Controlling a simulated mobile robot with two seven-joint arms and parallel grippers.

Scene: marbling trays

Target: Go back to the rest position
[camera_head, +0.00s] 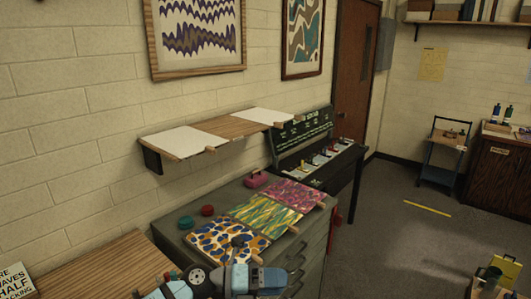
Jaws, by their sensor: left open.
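My left gripper (247,251) is at the bottom centre, at the near edge of the grey cabinet. Its grey and blue arm comes in low from the left. The jaws are open, and I see nothing held between them. Beyond them on the cabinet top lies a blue and orange marbled sheet (212,241), partly hidden by the gripper. A green and yellow sheet (263,218) and a pink sheet (293,195) lie in a row behind it. Whether the gripper touches the near sheet I cannot tell. My right gripper is not in view.
The grey cabinet (178,232) also bears red and teal round lids and a pink object (257,179). A wall shelf (227,127) with white sheets juts out above. A wooden surface (92,272) is at the lower left. Open floor (385,215) lies to the right, with a blue cart (438,172) beyond.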

